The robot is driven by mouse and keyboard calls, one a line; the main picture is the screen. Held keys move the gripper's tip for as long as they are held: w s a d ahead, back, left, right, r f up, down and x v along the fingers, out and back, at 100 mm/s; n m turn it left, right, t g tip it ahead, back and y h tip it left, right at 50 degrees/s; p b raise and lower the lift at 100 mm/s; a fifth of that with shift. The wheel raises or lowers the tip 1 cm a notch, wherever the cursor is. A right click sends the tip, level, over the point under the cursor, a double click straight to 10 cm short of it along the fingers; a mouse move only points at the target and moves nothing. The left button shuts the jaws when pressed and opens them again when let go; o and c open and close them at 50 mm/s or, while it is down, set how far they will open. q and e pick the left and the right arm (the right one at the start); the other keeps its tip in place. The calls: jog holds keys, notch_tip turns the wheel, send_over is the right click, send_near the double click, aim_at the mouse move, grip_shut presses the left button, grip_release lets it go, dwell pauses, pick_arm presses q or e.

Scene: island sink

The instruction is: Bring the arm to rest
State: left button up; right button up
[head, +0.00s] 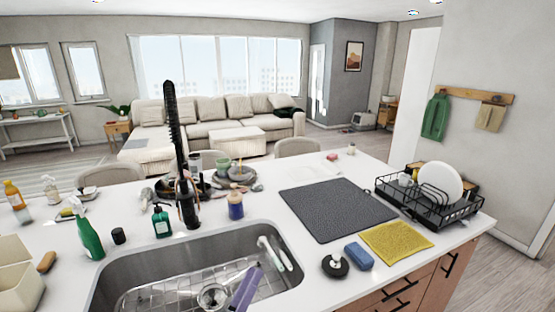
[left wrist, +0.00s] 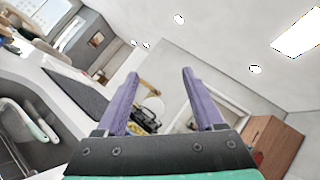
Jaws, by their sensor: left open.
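My left gripper (head: 246,288) shows at the bottom of the head view as purple fingers over the front of the sink, seen nearly edge-on. In the left wrist view its two purple fingers (left wrist: 160,76) stand wide apart with nothing between them, so it is open and empty. The fingers tilt upward in that view, with the wall and ceiling beyond them. The rest of the left arm is out of the head view. My right gripper is in neither view.
The steel sink (head: 125,270) holds a wire rack and a white and green brush (head: 275,252). A tall black faucet (head: 178,140) stands behind it. A green spray bottle (head: 89,238), a dark mat (head: 335,208), a yellow cloth (head: 395,242) and a dish rack (head: 440,210) are on the counter.

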pick_arm(q)
jog(key=s+a+f+n+g+y, duration=0.1)
jog(key=a+n+g+y, duration=0.35)
jog(key=n+y, duration=0.7)
jog(key=s+a+f+n+g+y, duration=0.25)
jog(key=a+n+y, duration=0.5)
jog(key=n, duration=0.65)
jog(key=s+a+f+n+g+h, duration=0.25)
jog(key=s+f+g, duration=0.25)
jog(key=s, duration=0.4)
jog(key=s+a+f+n+g+h, duration=0.2)
jog(key=s+f+g+h, duration=0.3)
jog(key=s, duration=0.4)
jog(key=s+f+g+b, duration=0.25)
jog(key=f+b, duration=0.45)
jog(key=f, duration=2.5)
jog(key=s+a+f+b, duration=0.1)
jog(key=s+f+b, duration=0.1)
jog(key=s+f, duration=0.6)
jog(key=s+a+f+y+b, duration=0.1)
jog(key=s+a+f+b, duration=0.1)
jog(key=s+f, duration=0.6)
jog(key=shift+f+b, duration=0.35)
jog(key=shift+f, duration=0.2)
